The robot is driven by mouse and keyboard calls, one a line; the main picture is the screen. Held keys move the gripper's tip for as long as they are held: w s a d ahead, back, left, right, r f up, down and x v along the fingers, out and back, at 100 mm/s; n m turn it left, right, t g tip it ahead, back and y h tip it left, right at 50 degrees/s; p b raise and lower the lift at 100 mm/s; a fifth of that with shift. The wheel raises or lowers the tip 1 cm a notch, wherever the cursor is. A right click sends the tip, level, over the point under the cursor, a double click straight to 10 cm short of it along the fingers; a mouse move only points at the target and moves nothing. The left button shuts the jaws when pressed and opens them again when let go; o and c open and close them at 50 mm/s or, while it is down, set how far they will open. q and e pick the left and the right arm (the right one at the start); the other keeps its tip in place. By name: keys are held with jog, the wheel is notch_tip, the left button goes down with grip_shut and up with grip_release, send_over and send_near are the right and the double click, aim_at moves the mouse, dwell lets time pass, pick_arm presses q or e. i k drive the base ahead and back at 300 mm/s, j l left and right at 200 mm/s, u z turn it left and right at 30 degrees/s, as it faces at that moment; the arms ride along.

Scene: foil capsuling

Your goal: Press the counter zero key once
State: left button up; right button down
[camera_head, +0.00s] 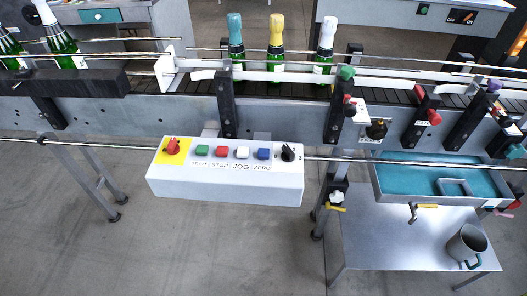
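The white control box (225,182) is mounted on the near side of the conveyor, left of the picture's middle. On its top, from left to right, are a red knob on a yellow plate (172,147), a green START key (202,150), a red STOP key (222,152), a white JOG key (242,153) and a blue key (263,154) with the label ZERO below it. A black rotary selector (288,152) is just right of the blue key. Nothing covers the keys. Neither of my grippers shows in the head view.
Green bottles with teal (235,32), yellow (276,32) and white (328,34) foil stand on the conveyor. At right are a blue-lined tray (400,181) and a side table (385,245) with a grey mug (466,243).

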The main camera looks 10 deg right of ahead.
aim_at(262, 153)
jog(key=i+j+z, duration=0.45)
jog(key=j, duration=0.2)
jog(key=j+z, duration=0.2)
jog(key=i+j+z, duration=0.2)
jog(key=j, duration=0.3)
jog(key=j+z, duration=0.25)
jog(key=j, duration=0.1)
